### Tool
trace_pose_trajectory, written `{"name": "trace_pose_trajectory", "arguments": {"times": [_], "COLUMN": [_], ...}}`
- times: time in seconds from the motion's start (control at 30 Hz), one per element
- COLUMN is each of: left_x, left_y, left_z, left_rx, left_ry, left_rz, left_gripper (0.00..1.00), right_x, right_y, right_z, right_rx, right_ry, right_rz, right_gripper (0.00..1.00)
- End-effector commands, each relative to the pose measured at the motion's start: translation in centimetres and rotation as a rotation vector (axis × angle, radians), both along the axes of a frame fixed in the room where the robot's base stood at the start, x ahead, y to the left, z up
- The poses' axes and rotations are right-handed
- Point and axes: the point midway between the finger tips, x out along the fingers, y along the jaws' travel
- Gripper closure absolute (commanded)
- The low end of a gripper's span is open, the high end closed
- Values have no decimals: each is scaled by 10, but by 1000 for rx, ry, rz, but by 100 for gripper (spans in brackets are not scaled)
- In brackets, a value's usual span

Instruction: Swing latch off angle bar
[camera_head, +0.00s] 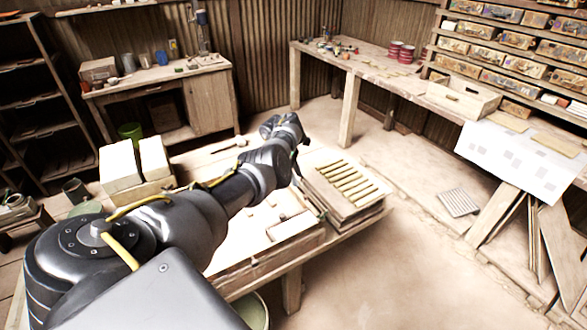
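My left arm reaches from the lower left across the wooden workbench (340,232). My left gripper (301,160) is at its far end, just left of a slatted block with pale yellow strips (345,183). The wrist hides most of its fingers, so I cannot tell whether it is open, shut or holding something. A pale shallow wooden tray (293,246) lies below the forearm, with a few small pieces in it. I cannot make out the latch or the angle bar; they may be hidden behind my arm. My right gripper is out of view.
Pale blocks (120,172) stand at the bench's left end. A cabinet table (215,105) and a long side table (345,68) stand behind. Shelves (510,45) and a white-covered table (515,165) are at the right. The floor (420,255) right of the bench is clear.

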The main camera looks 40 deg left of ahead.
Motion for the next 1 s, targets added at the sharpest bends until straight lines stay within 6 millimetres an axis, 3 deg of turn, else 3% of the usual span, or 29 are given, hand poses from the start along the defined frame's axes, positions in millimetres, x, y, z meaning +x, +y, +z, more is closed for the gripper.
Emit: {"name": "trace_pose_trajectory", "arguments": {"times": [0.1, 0.27, 1.0], "left_x": [-3, -5, -7], "left_y": [6, 10, 12], "left_z": [17, 27, 27], "left_rx": [1, 0, -1], "left_ry": [1, 0, 1], "left_rz": [-1, -1, 3], "left_gripper": [61, 61, 61], "right_x": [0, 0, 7], "right_y": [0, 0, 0], "right_z": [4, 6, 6], "right_rx": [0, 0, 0], "right_ry": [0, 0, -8], "right_rz": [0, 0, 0], "right_gripper": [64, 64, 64]}}
